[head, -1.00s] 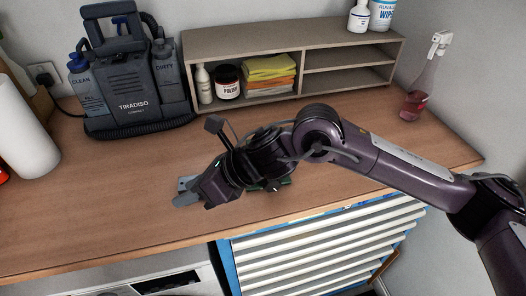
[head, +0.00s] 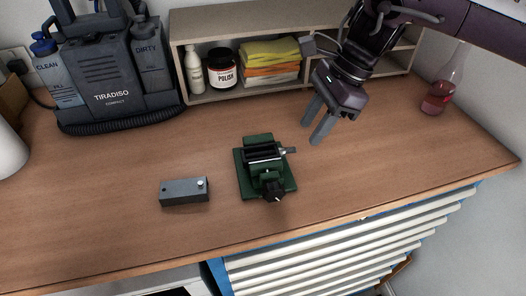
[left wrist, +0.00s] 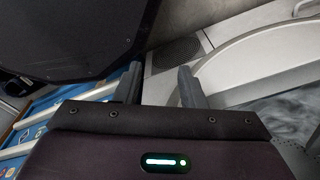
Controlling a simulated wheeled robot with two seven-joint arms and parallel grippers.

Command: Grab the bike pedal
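No bike pedal that I can make out for sure shows in these frames. A small green device like a vise (head: 265,172), with a black top and a dark knob in front, sits mid-counter. Left of it lies a grey block (head: 184,192) with a small light knob on top. My right gripper (head: 311,133) is empty and open, fingers pointing down, above the counter to the right of and behind the green device. My left gripper (left wrist: 160,66) is open and empty in the left wrist view, off the counter, and is not in the head view.
A wooden counter (head: 110,215) has free room at the front left. Behind stand a dark TIRADISO cleaner (head: 110,80), a beige shelf (head: 214,20) and a spray bottle (head: 440,88). A blue drawer chest (head: 330,255) is below. The left wrist view shows a pale appliance (left wrist: 250,60).

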